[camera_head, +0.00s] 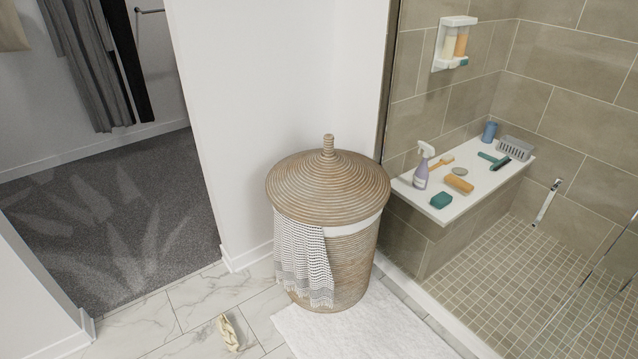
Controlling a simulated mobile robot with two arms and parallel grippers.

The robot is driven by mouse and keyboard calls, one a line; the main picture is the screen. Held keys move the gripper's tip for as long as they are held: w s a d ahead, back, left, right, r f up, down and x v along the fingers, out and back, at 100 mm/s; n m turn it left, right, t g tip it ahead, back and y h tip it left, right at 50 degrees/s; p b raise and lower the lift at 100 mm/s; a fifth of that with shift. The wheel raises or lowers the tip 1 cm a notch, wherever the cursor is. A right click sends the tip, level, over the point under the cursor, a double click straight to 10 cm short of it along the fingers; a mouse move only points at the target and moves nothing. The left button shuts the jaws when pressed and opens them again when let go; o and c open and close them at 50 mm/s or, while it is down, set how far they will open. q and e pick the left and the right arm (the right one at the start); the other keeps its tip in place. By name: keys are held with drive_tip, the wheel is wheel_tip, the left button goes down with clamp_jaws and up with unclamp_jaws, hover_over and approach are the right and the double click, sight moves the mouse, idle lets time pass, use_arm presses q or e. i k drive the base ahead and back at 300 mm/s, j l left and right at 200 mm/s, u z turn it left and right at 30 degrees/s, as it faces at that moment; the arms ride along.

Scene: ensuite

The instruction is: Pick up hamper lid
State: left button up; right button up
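The hamper lid (328,183) is a round, woven, light-brown cone with ridged rings and an upright knob handle (328,146) at its top. It sits on the woven hamper (352,268), which stands in the middle of the view. A white towel with dark patterning and fringe (302,262) hangs out from under the lid on the hamper's front left side. A strip of white shows below the lid's rim at the right. Neither of my grippers is in view.
A white wall (262,90) stands close behind the hamper. At right, a shower bench (463,178) holds a spray bottle (421,168), brushes and a grey basket (515,149). A white mat (365,325) and a crumpled yellowish item (228,333) lie on the marble floor. A carpeted doorway (110,220) opens left.

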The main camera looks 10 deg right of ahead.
sight(328, 186)
drive_tip(key=i+l+u, duration=0.25)
drive_tip(key=i+l, duration=0.15)
drive_tip(key=i+l+u, duration=0.25)
drive_tip(key=i+l, duration=0.15)
drive_tip(key=l, duration=0.3)
